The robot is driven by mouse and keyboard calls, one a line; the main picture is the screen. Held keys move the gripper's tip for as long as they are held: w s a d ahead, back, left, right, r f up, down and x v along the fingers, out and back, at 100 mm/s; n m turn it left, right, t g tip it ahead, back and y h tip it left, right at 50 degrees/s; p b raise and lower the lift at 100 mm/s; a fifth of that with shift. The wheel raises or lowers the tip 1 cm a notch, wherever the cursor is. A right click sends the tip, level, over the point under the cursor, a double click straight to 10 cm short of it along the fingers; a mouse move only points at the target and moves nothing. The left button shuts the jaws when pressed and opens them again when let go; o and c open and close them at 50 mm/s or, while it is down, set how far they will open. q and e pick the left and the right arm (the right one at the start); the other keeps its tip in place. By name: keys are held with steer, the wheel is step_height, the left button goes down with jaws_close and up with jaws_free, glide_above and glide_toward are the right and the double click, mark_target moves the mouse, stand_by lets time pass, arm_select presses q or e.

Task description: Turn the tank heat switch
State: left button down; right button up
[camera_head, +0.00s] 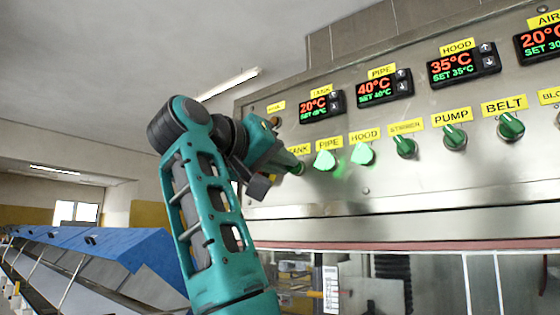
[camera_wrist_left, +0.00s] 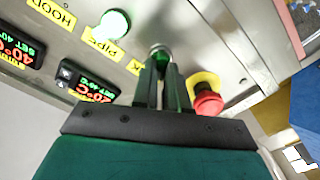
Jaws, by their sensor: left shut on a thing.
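The tank heat switch is a green knob (camera_head: 298,168) under the yellow TANK label on the steel panel (camera_head: 400,180). It is mostly covered by my left gripper (camera_head: 284,172) in the head view. In the left wrist view the knob (camera_wrist_left: 160,55) sits between the tips of my left gripper (camera_wrist_left: 162,75), which is shut on it. The knob looks dark, while the PIPE switch (camera_head: 324,160) and HOOD switch (camera_head: 362,154) beside it glow green. The TANK display (camera_head: 320,106) reads 20°C, set 40°C. My right gripper is not in view.
A red emergency button (camera_wrist_left: 207,101) on a yellow base is close beside the left fingers. Further dark green switches line the panel to the right, including PUMP (camera_head: 454,136) and BELT (camera_head: 511,126). A blue-covered conveyor (camera_head: 110,245) runs at the left.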

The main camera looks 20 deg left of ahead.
arm_select(q)
steer(key=shift+d+m+b, duration=0.15)
steer(key=shift+m+b, duration=0.3)
steer(key=shift+m, duration=5.45)
steer(key=c, duration=1.2)
jaws_free()
steer(key=shift+o, duration=0.2)
steer(key=shift+s, duration=0.1)
